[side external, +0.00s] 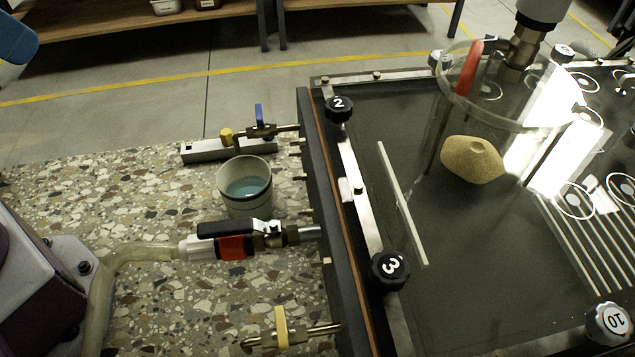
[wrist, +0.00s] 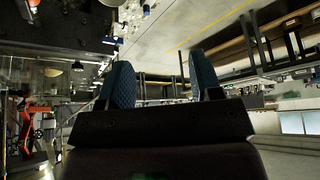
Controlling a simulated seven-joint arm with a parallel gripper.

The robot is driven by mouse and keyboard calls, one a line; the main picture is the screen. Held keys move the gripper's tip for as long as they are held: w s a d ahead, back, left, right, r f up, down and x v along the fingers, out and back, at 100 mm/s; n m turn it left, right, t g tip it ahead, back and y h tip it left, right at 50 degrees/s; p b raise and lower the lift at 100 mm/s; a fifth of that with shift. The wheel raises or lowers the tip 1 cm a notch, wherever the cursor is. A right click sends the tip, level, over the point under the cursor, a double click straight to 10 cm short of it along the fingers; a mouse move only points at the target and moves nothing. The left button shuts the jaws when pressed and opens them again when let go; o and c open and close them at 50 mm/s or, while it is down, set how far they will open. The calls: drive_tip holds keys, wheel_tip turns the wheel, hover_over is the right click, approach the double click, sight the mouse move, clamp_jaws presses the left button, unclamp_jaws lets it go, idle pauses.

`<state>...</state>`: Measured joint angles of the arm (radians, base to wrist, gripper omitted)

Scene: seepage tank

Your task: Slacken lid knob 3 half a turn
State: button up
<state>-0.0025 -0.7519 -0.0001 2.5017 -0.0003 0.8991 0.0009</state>
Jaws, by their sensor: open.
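Lid knob 3 (side external: 390,269) is a black, scalloped knob with a white 3, on the metal strip along the lid's left edge in the side view. Nothing touches it. My gripper (wrist: 161,82) is open and empty in the wrist view, its two blue textured fingers apart. A blue rounded tip at the upper left edge of the side view looks like one of its fingers, well away from knob 3. I cannot make out knob 3 in the wrist view.
Knob 2 (side external: 338,108) and knob 10 (side external: 609,324) also sit on the lid. A clear cylinder (side external: 437,120) stands over a tan stone (side external: 472,160). A valve with a black lever (side external: 226,229), a cup (side external: 245,184) and a hose (side external: 97,290) lie left of the tank.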

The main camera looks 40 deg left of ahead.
drive_tip(key=w+d+f+m+g, duration=0.1)
drive_tip(key=w+d+m, duration=0.1)
drive_tip(key=d, duration=0.2)
drive_tip(key=m+g+h, duration=0.4)
drive_tip(key=m+g, duration=0.1)
drive_tip(key=m, duration=1.1)
approach(390, 266)
drive_tip(key=x, duration=0.8)
drive_tip(key=shift+d+f, duration=0.1)
drive_tip(key=shift+f, duration=0.3)
drive_tip(key=shift+c, duration=0.2)
drive_tip(key=shift+h, duration=0.3)
drive_tip(key=c, duration=0.9)
